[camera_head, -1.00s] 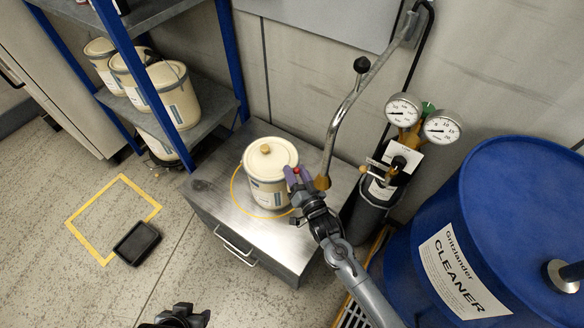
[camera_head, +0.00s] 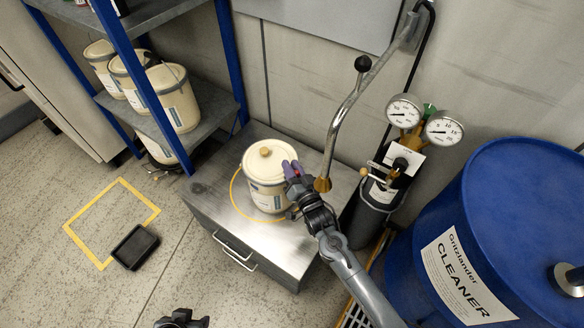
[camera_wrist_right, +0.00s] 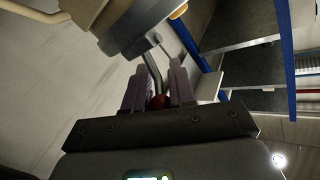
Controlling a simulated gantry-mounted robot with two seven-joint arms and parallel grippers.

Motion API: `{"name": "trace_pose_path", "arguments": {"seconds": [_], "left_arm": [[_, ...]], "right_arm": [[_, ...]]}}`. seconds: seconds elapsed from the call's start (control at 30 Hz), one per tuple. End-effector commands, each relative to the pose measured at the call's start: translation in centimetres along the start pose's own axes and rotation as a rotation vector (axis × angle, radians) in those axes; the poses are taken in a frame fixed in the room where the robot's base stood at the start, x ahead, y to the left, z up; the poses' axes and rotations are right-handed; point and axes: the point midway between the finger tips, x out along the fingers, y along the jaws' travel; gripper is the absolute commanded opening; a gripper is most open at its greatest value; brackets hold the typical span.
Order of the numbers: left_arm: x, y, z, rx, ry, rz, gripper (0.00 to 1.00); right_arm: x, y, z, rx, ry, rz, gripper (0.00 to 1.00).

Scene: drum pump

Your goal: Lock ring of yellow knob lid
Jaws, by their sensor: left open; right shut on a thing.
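A cream pail (camera_head: 264,194) stands upright on the metal cabinet. Its cream lid (camera_head: 279,163) bears a small yellow knob (camera_head: 265,152). My right gripper (camera_head: 293,169) is at the right side of the lid's rim. In the right wrist view its fingers (camera_wrist_right: 159,90) are closed about a thin metal lever (camera_wrist_right: 154,72) with a red end (camera_wrist_right: 158,101). The lever runs toward the shaded grey rim of the lid (camera_wrist_right: 140,30). The ring itself is hard to make out. My left gripper (camera_head: 182,319) is open and empty at the bottom edge, partly cut off.
The metal cabinet (camera_head: 225,215) has free room left of the pail. A gas bottle with gauges (camera_head: 404,111) and a blue drum (camera_head: 530,200) stand further right. Shelves (camera_head: 200,112) hold more pails.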

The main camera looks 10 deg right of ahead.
Motion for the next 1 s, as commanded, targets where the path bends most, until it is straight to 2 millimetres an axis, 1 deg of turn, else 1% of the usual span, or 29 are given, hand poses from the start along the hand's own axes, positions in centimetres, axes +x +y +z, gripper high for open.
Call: {"name": "trace_pose_path", "arguments": {"seconds": [0.17, 0.27, 0.47, 0.6, 0.7, 0.8, 1.0], "left_arm": [[-0.5, 0.1, -0.2, -0.005, 0.000, 0.004, 0.43], [-1.4, 0.1, -0.5, -0.005, 0.000, 0.004, 0.43], [-4.5, -0.1, -1.4, -0.004, -0.001, 0.003, 0.43], [-7.0, -0.2, -2.2, 0.000, 0.000, 0.000, 0.43], [-8.4, -0.4, -2.7, 0.004, 0.000, -0.003, 0.43], [-9.6, -0.5, -3.0, 0.007, 0.000, -0.005, 0.43], [-11.1, -0.6, -3.5, 0.008, 0.000, -0.006, 0.43]], "right_arm": [[0.0, -0.1, -0.2, -0.004, -0.010, 0.005, 0.00], [0.1, -0.3, -0.4, -0.012, -0.030, 0.016, 0.00], [0.5, -0.7, -0.7, -0.047, -0.118, 0.060, 0.00], [0.8, -0.8, -0.7, -0.085, -0.205, 0.104, 0.00], [1.1, -0.8, -0.6, -0.112, -0.269, 0.137, 0.00], [1.3, -0.9, -0.3, -0.138, -0.331, 0.168, 0.00], [1.7, -0.8, 0.2, -0.183, -0.433, 0.219, 0.00]]}}
